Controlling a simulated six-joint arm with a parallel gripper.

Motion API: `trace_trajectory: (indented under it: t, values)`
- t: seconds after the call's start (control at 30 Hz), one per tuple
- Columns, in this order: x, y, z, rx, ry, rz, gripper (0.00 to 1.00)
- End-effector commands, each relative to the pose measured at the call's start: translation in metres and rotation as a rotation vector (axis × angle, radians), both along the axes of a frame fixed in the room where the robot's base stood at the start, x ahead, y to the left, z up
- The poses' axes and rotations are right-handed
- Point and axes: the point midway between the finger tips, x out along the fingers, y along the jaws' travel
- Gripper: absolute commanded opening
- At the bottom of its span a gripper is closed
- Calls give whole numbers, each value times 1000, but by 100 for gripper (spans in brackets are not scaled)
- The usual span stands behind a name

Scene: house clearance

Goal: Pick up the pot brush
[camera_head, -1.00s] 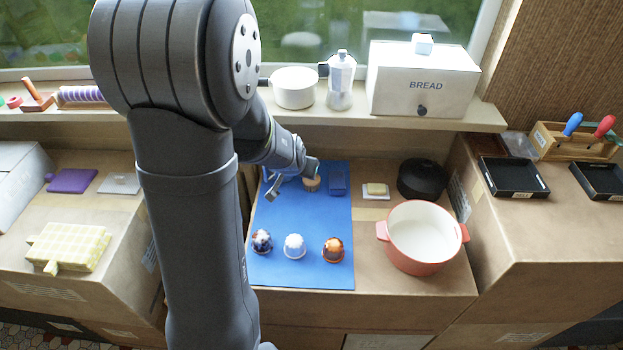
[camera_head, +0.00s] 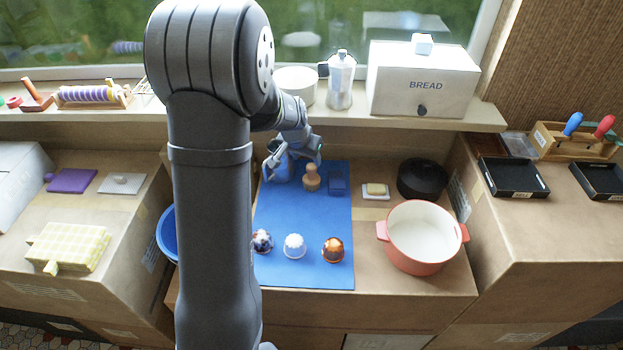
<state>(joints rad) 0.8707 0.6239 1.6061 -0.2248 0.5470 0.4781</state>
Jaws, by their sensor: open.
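The pot brush (camera_head: 311,179), a small wooden brush with a round knob on top, stands upright near the back of the blue mat (camera_head: 300,213). My gripper (camera_head: 294,165) is open at the back of the mat, just up and left of the brush in the picture. One finger shows near the brush's knob and the other to the left. I see nothing held between the fingers. I cannot tell whether the near finger touches the brush.
A red-rimmed pot (camera_head: 421,238) stands right. The mat's middle is clear.

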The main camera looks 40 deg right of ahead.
Motion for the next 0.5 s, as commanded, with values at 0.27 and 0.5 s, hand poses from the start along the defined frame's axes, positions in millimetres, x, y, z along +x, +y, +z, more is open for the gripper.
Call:
trace_trajectory:
  t: [0.27,0.5]
  values:
    - [5,-12,-32,0,0,0,53]
    - [7,-20,-49,2,2,0,53]
